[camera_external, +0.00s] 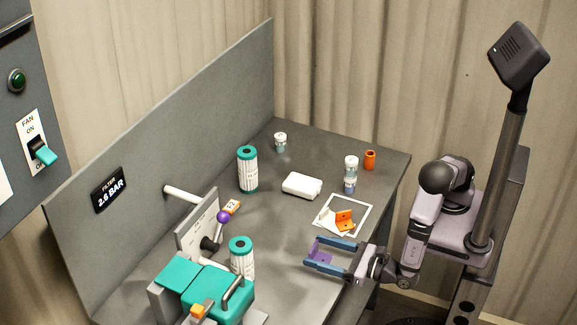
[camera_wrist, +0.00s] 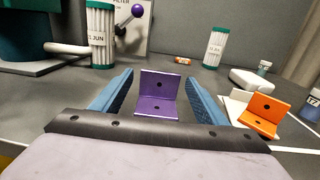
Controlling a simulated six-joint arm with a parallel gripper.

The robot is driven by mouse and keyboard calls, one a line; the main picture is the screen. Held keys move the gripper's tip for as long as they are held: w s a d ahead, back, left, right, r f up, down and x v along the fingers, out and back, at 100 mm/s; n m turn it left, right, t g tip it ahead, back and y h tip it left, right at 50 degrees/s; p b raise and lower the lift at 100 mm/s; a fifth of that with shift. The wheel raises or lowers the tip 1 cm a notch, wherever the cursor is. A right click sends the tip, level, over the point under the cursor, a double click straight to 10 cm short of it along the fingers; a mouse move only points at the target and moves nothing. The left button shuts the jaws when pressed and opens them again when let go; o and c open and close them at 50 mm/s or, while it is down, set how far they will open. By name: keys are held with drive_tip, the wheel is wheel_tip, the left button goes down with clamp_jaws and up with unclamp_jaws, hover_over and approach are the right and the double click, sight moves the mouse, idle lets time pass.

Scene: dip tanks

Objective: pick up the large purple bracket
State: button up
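The large purple bracket (camera_external: 320,254) stands on the grey table near its front edge. It is an L-shaped piece with a hole in each face, one face upright and one flat, as the wrist view shows (camera_wrist: 157,95). My gripper (camera_external: 323,254) is open, with its two blue fingers on either side of the bracket. In the wrist view the bracket lies between the fingers of my gripper (camera_wrist: 158,95), with a visible gap on both sides. The fingers do not appear to touch it.
An orange bracket (camera_external: 344,220) sits on a white-bordered square to the right of the purple one. A white box (camera_external: 301,185), teal-capped cylinders (camera_external: 247,170), small jars (camera_external: 351,168) and an orange container (camera_external: 370,160) stand farther back. A teal machine (camera_external: 215,285) stands at the front left.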

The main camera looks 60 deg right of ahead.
sight(321, 259)
drive_tip(key=c, duration=1)
drive_tip(key=shift+r, duration=0.15)
drive_tip(key=shift+r+b, duration=0.35)
drive_tip(key=shift+r, duration=4.55)
